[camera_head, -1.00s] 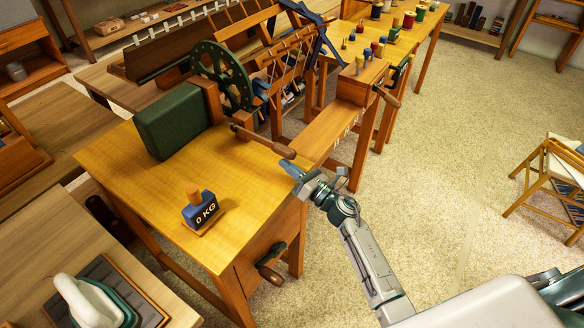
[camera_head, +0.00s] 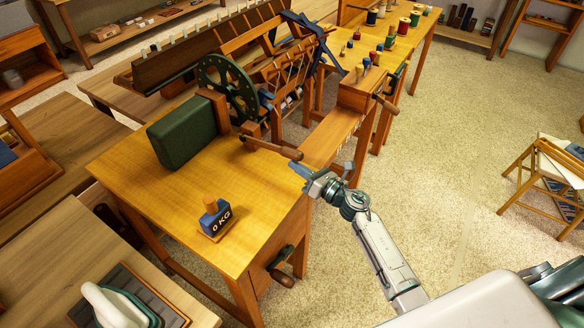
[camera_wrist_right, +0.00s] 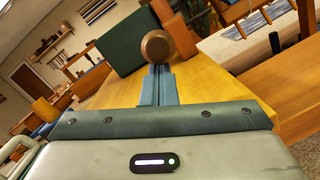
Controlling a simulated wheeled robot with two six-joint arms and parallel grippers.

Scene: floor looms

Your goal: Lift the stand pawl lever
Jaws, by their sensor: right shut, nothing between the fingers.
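The stand pawl lever appears to be the wooden handle (camera_head: 270,147) that juts right from the stand beside the dark green toothed wheel (camera_head: 227,87). It slopes slightly down towards its free end. My right gripper (camera_head: 298,169) is shut and empty, just under that free end. In the right wrist view the lever's round end (camera_wrist_right: 156,46) sits right above the tips of my closed fingers (camera_wrist_right: 158,84); they look in contact, but I cannot be sure. My left gripper is not in view.
A bench with spools (camera_head: 403,24) stands behind. The floor to the right is clear up to a chair (camera_head: 560,180).

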